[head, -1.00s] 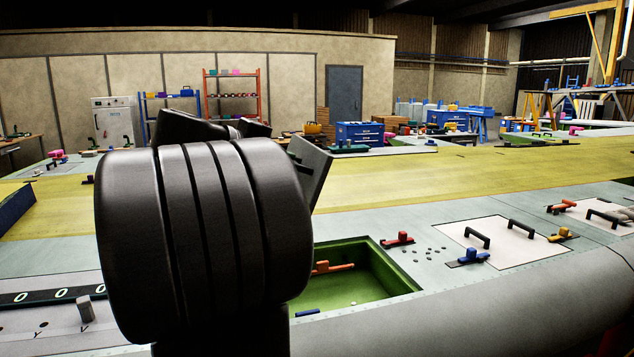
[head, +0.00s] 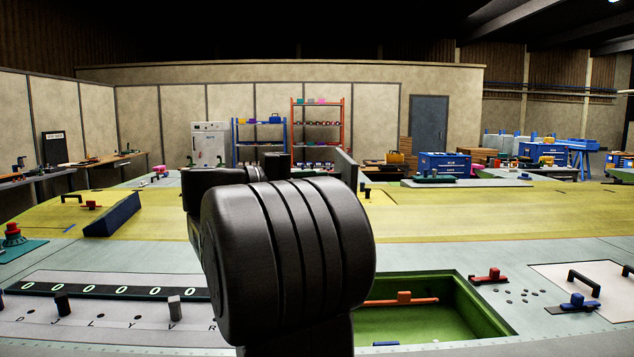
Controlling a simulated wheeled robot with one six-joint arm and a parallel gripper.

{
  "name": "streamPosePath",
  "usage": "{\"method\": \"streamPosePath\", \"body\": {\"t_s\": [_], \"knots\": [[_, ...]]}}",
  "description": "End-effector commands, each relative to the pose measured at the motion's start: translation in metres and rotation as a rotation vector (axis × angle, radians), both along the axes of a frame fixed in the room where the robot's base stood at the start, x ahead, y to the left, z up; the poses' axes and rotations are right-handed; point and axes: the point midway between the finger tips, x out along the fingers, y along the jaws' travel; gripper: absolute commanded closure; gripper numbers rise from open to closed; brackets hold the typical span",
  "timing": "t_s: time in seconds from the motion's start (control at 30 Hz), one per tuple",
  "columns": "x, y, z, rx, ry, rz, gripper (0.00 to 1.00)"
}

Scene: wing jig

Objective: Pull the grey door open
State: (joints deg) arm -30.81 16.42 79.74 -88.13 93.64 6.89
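A closed blue-grey door (head: 428,123) stands in the beige back wall, right of the middle. A light grey cabinet (head: 210,145) with a shut front also stands against that wall, left of the shelves; I cannot tell which of the two is the grey door meant. My dark arm fills the lower middle of the head view. My gripper is mostly hidden behind its thick, ribbed link, and I cannot make out its fingertips. It is far from both doors, and nothing is seen held.
A wide wing surface with a yellow band (head: 480,215) lies across the front. It has a green recess (head: 440,322), a numbered dial panel (head: 110,291) and a blue block (head: 112,214). Shelves (head: 318,130) and blue drawer units (head: 445,163) stand behind.

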Motion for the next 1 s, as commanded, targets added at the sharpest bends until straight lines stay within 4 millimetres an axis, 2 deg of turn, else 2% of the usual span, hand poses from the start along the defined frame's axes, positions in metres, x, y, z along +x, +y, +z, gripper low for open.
{"method": "streamPosePath", "body": {"t_s": [0.13,0.17,0.27,0.53,0.67,0.77,1.0], "knots": [[0.0,0.0,0.0,0.0,-0.001,-0.001,1.0],[0.0,-0.001,0.0,0.0,-0.001,-0.001,0.84],[0.0,0.0,0.0,0.001,0.0,-0.001,0.65],[0.0,0.0,0.0,0.001,0.0,0.0,0.65],[-0.003,0.006,0.0,0.001,0.0,0.002,0.65],[-0.008,0.018,0.0,0.001,-0.001,0.004,0.65],[-0.031,0.063,0.0,0.002,0.0,0.006,0.65]]}}
